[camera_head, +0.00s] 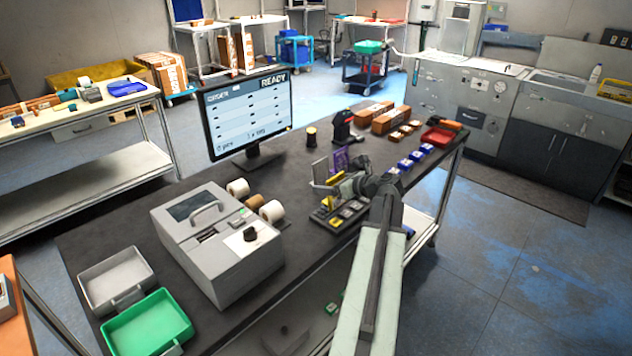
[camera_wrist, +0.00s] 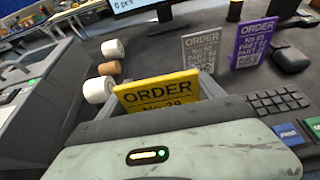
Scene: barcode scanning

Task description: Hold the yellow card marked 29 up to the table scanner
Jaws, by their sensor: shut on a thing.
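The yellow card (camera_wrist: 156,90), printed ORDER and No 29, stands in front of my gripper (camera_wrist: 162,88) in the wrist view. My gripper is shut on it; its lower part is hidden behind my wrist. In the head view the yellow card (camera_head: 335,178) is small beside my gripper (camera_head: 328,187), above the black table. A black upright device (camera_head: 343,126), seemingly the table scanner, stands beyond the gripper, apart from the card. A grey card (camera_wrist: 202,50) and a purple card (camera_wrist: 260,42) stand upright behind the yellow one.
A dark tray or keypad (camera_head: 341,214) lies under my gripper. White rolls (camera_head: 271,211) and a large grey machine (camera_head: 215,243) are to the left. The monitor (camera_head: 247,113) reads READY. Brown boxes (camera_head: 387,119) and several blue items (camera_head: 415,156) line the right side.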

